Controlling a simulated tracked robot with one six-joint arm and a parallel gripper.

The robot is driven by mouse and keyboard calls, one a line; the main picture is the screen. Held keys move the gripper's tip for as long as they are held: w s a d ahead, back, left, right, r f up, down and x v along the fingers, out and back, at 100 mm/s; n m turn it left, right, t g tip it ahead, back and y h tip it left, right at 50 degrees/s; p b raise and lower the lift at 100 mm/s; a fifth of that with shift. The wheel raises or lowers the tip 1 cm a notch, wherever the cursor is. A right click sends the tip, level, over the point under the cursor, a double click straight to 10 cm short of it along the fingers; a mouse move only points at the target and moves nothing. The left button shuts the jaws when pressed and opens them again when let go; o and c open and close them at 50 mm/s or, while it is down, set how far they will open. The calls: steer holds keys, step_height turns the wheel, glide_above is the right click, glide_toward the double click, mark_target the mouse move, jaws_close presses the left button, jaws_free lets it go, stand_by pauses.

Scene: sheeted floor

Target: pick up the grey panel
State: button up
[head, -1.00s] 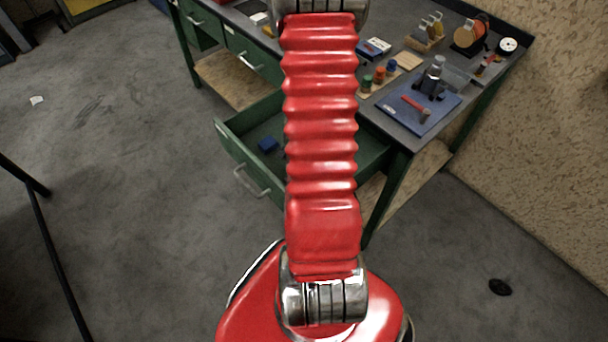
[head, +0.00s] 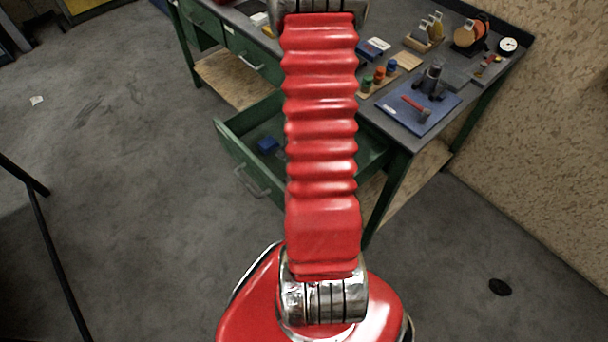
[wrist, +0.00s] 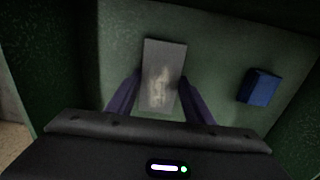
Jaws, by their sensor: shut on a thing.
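The grey panel (wrist: 163,62) is a flat rectangle with a pale, worn-looking patch, seen in the wrist view over the drawer's floor. My gripper (wrist: 160,88) is shut on it, with one dark finger along each long side. I cannot tell whether the panel touches the drawer floor or is slightly above it. In the head view, my red arm hides the gripper and the panel.
The open green drawer (head: 232,153) holds a blue block (wrist: 260,87) right of the panel; the block also shows in the head view (head: 268,145). Drawer walls stand close around my gripper. The workbench (head: 405,137) above carries tools and jars. The floor (head: 130,190) at left is mostly clear.

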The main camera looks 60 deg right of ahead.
steer(key=shift+c, duration=0.9)
steer(key=shift+r, duration=0.1)
step_height(320, 180, up, 10)
stand_by(0.6)
